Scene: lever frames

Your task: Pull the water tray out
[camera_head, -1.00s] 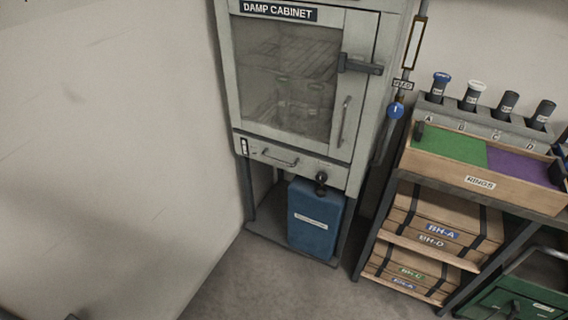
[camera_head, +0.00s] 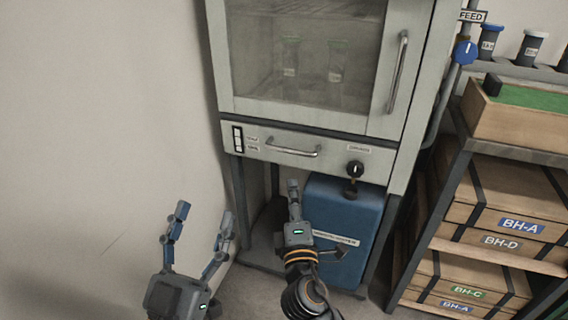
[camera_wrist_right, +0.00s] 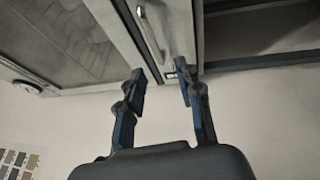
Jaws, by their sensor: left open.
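The water tray (camera_head: 330,155) is the narrow light-grey drawer front under the damp cabinet's glass door. It looks closed. My right gripper (camera_wrist_right: 162,80) is open and empty, below the tray front in the head view. In the right wrist view, the tray handle (camera_wrist_right: 152,38) lies beyond its fingertips, apart from them. My left gripper (camera_head: 203,222) is open and empty, lower left of the cabinet, near the wall.
A blue container (camera_head: 345,215) stands under the cabinet, partly hidden by my right gripper. The door handle (camera_head: 398,72) is above right. A shelf with wooden crates (camera_head: 510,195) stands close on the right. A plain wall (camera_head: 100,130) bounds the left.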

